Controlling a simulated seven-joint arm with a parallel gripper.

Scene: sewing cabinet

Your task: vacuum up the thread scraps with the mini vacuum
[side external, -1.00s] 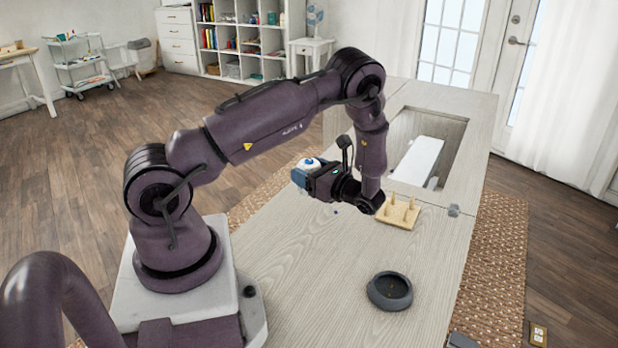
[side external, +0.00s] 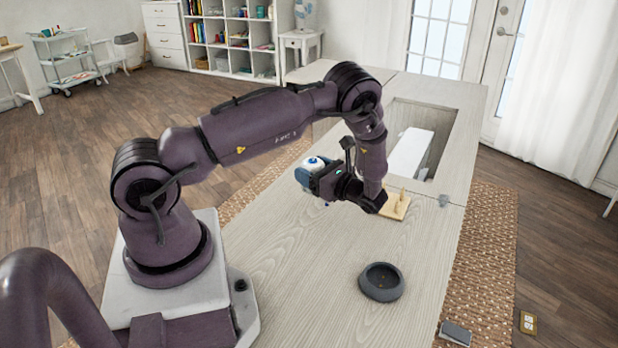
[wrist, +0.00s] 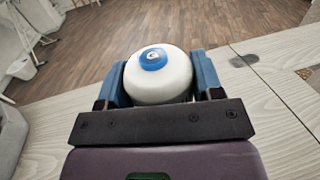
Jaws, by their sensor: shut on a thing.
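The mini vacuum (side external: 314,163), white and rounded with a blue cap, is in my gripper (side external: 305,176). My gripper is shut on it, and both blue fingers flank it in the wrist view, where the vacuum (wrist: 160,78) fills the space between them. They are held over the pale wood table top (side external: 310,260), left of the pegged board. The vacuum's lower end is hidden. A tiny bluish speck (side external: 327,205) shows on the table just below my gripper; I cannot tell whether it is a thread scrap. No other scraps can be made out.
A wooden board with pegs (side external: 395,206) stands close right of my gripper, partly hidden by my arm. A dark round dish (side external: 381,281) sits nearer the front. A recessed opening (side external: 437,125) holds a white machine (side external: 410,153). The table between dish and arm base is clear.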

